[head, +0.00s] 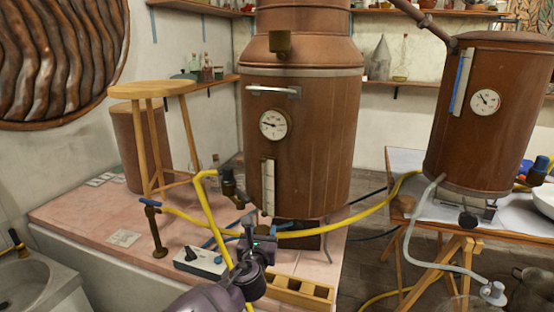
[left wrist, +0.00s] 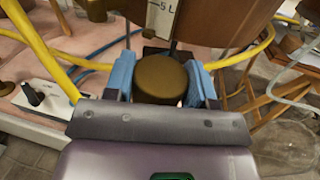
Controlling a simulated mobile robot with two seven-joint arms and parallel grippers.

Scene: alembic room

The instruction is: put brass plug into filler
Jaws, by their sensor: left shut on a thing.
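My left gripper (head: 260,240) is in the lower middle of the head view, low in front of the large copper boiler. In the left wrist view its two blue fingers (left wrist: 162,66) are shut on the brass plug (left wrist: 160,80), a round, dull brass piece with its flat end towards the camera. In the head view the plug is too small and dark to make out clearly. A brass fitting (head: 280,42), which looks like the filler, sits high on the boiler's front shoulder, well above the gripper. Its opening cannot be seen. My right gripper is not in view.
The copper boiler (head: 325,140) carries a handle, a dial and a level gauge. Yellow hoses (head: 365,212) and a brass valve (head: 230,182) are close to the gripper. A wooden stool (head: 150,90) stands left. A second copper vessel (head: 480,130) stands on the right table.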

